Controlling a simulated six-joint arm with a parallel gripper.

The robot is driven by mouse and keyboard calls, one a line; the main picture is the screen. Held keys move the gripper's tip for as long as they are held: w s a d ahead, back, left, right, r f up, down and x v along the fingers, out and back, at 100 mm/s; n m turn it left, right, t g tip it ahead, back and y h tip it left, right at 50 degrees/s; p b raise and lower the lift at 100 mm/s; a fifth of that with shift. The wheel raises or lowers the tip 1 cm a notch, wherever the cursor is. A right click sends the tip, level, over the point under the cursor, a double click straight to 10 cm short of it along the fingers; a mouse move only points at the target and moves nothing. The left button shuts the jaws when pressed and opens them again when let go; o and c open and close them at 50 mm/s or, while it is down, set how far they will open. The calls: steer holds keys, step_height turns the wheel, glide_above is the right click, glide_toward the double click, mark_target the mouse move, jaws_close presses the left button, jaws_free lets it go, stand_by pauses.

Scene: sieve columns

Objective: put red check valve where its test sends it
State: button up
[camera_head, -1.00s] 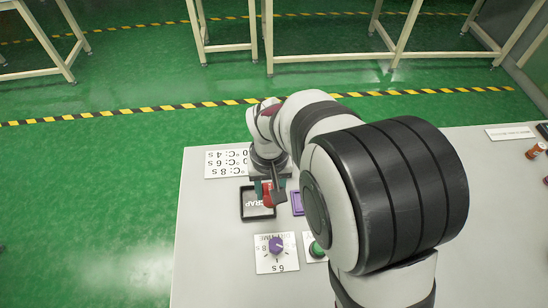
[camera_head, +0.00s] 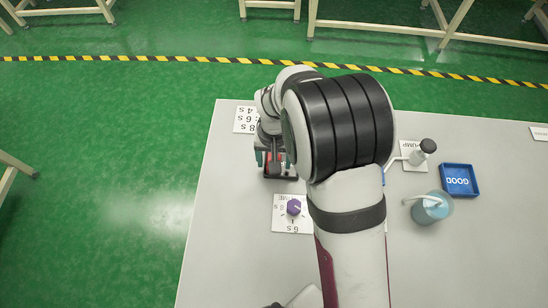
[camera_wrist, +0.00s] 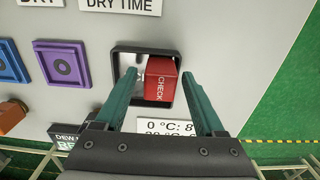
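The red check valve (camera_wrist: 161,82), a block marked "CHECK", sits in the black-rimmed scrap tray (camera_wrist: 114,72) in the wrist view, towards its right side. My gripper (camera_wrist: 158,75) has its two teal fingers spread either side of the valve. A clear gap shows between the left finger and the valve; the right fingertip is close to it. In the head view my gripper (camera_head: 274,158) is over the tray, with a little red between the fingers. My arm hides much of the tray there. The blue GOOD tray (camera_head: 459,194) stands empty at the right.
A purple dial (camera_head: 293,207) sits on the dry time card. A temperature card (camera_head: 245,120) lies near the table edge.

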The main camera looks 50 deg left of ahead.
step_height(320, 180, up, 12)
steer(key=w+d+r+m, duration=0.4)
steer(key=d+r, duration=0.1)
steer(key=d, duration=0.6)
steer(key=d+r+m, duration=0.3)
steer(key=d+m, duration=0.1)
steer(key=d, duration=0.7)
steer(key=s+d+m+y, duration=0.1)
steer(key=s+d+m, duration=0.5)
steer(key=s+d, duration=0.4)
steer(key=shift+s+d+f+m+y, duration=0.35)
steer(key=shift+d+f+y, duration=0.1)
steer(key=shift+d, duration=0.4)
